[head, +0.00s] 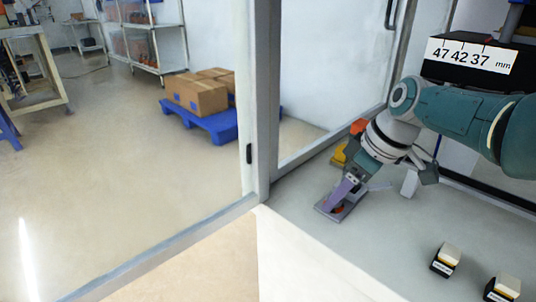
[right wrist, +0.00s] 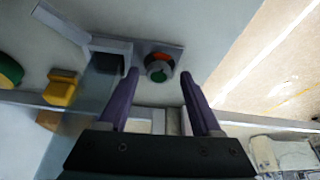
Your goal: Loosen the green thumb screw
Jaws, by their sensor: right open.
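My right gripper (right wrist: 159,73) is open, with one purple finger on each side of the screw and a gap on both sides. In the head view my right gripper (head: 336,203) points down over the plate (head: 323,211) on the grey bench. I cannot tell the fingertips' height above the plate. My left gripper is not in view.
A grey block (right wrist: 105,62) adjoins the plate on its left in the right wrist view, with a yellow part (right wrist: 62,88) farther left. Two small black-and-cream blocks (head: 446,260) (head: 502,288) stand at the front of the bench. A door frame post (head: 262,110) rises left of the bench.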

